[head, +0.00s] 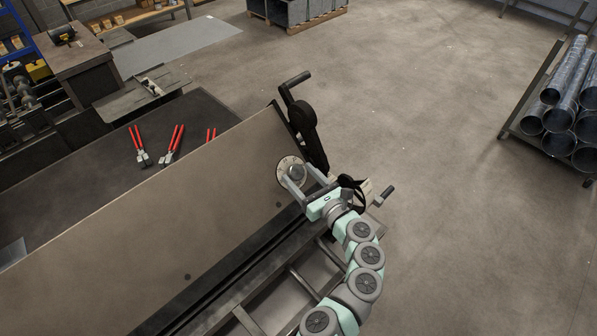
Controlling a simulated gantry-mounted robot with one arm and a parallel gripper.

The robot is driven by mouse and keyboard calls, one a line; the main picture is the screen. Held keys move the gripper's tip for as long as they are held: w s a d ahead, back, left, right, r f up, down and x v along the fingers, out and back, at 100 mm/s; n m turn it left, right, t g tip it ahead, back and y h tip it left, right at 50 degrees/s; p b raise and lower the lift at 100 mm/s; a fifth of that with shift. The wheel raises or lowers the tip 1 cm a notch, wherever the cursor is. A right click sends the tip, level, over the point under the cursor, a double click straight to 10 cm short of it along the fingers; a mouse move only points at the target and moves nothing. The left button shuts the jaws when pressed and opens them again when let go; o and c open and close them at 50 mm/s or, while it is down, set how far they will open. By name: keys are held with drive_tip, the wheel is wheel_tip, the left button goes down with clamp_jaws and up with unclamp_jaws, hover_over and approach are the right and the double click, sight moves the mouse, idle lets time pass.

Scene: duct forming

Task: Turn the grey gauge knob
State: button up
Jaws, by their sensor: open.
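The grey gauge knob (297,173) sits on a pale round dial plate (284,164) at the right end of the sloping sheet-metal machine, right of the picture's middle. My gripper (300,176) is at the knob, with its two fingers apart and reaching up-left toward it. The fingers appear to lie on either side of the knob. I cannot tell whether they touch it. Part of the dial plate is hidden behind the knob and the fingers.
A black lever with a handle (297,78) stands just above the dial at the machine's end. A crank handle (387,191) is right of my gripper. Red-handled tools (175,138) lie on the dark bench. A rack of metal pipes (565,110) stands far right. Open floor lies between.

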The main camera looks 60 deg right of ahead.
drive_tip(key=shift+w+d, duration=0.2)
drive_tip(key=shift+w, duration=0.3)
drive_tip(key=shift+c, duration=0.3)
drive_tip(key=c, duration=1.3)
drive_tip(key=shift+f+n+b, duration=0.2)
drive_tip(key=shift+n+b, duration=0.1)
drive_tip(key=shift+b, duration=0.25)
